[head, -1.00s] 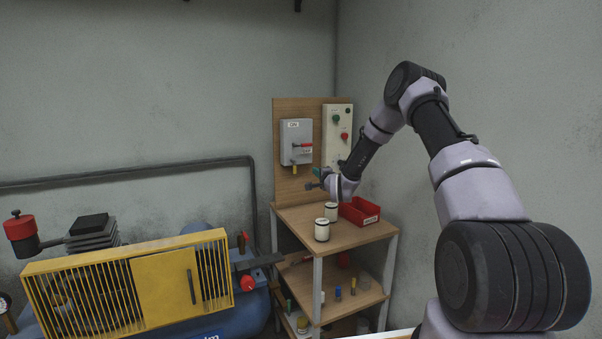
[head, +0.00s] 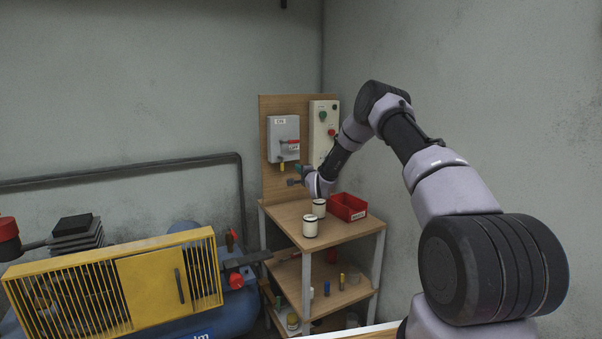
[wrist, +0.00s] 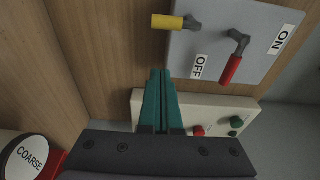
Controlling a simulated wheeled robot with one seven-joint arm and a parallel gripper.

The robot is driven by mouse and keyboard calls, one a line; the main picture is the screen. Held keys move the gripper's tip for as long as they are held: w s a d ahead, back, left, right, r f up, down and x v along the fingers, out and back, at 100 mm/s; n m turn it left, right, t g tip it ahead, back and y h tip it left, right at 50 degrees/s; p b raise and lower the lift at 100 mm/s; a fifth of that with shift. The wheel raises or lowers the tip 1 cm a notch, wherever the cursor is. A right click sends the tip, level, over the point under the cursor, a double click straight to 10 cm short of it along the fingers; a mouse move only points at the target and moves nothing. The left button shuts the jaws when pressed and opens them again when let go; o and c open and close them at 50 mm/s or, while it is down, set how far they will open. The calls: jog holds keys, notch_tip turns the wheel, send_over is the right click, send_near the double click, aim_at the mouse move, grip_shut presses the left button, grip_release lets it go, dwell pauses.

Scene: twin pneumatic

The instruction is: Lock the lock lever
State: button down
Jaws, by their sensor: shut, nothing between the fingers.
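A grey switch box (head: 275,125) is on the wooden backboard in the head view. It bears a red-handled lever (wrist: 232,68) between the OFF and ON labels in the wrist view. A short lever with a yellow sleeve (wrist: 168,22) sticks out from the box edge; in the head view this yellow sleeve (head: 282,167) hangs below the box. No readable label tells which is the lock lever. My gripper (wrist: 160,72) has its teal fingers together, empty, apart from both levers. In the head view my gripper (head: 298,171) is just below and right of the yellow sleeve.
A cream control panel (head: 318,150) with red and green buttons stands right of the box. Below are a wooden shelf (head: 283,216), two white cans (head: 311,227) and a red bin (head: 347,208). A yellow-guarded compressor (head: 150,285) stands at left.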

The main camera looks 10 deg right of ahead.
jog(key=shift+w+a, duration=0.3)
jog(key=shift+a, duration=0.4)
jog(key=shift+w+a, duration=0.3)
jog(key=shift+a, duration=0.4)
jog(key=shift+w+a, duration=0.3)
jog(key=shift+a, duration=0.4)
